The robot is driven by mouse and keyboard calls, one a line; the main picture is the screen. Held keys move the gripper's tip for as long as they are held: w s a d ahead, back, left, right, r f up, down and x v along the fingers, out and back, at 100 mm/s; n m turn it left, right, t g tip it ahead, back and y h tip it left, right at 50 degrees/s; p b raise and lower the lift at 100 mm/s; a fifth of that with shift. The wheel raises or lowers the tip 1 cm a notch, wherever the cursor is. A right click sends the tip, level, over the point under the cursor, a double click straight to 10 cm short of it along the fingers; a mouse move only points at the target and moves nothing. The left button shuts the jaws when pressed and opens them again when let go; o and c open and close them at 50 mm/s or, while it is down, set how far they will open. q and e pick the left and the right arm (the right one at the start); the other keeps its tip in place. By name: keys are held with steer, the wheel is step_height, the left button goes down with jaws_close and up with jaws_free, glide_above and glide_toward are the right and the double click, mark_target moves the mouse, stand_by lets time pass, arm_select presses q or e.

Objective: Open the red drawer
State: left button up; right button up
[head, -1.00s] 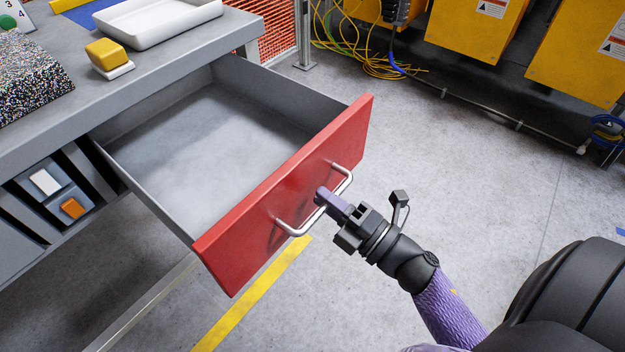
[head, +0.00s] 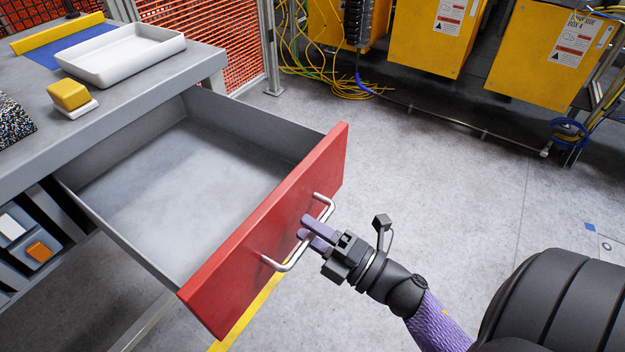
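The red drawer (head: 270,235) is pulled well out of the grey workbench, and its grey inside looks empty. Its silver bar handle (head: 289,264) is on the red front. My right gripper (head: 304,228) is at the middle of the handle, with its two purple fingers spread a little apart. The fingertips reach across the bar toward the red front and hide part of the bar. Whether they touch the bar I cannot tell. My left gripper is not in view.
The workbench top (head: 150,110) holds a white tray (head: 120,58) and a yellow block (head: 69,95) on a white base. Yellow boxes (head: 430,30) and loose cables stand at the back. Grey floor to the right of the drawer is clear.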

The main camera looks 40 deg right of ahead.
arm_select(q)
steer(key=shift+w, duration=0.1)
arm_select(e)
steer(key=shift+s+d, duration=0.1)
steer(key=shift+s, duration=0.1)
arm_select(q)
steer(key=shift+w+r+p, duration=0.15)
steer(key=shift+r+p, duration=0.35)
arm_select(e)
steer(key=v, duration=0.9)
steer(key=shift+s, duration=0.25)
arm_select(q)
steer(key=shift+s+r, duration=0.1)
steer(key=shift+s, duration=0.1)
arm_select(e)
steer(key=shift+f, duration=0.1)
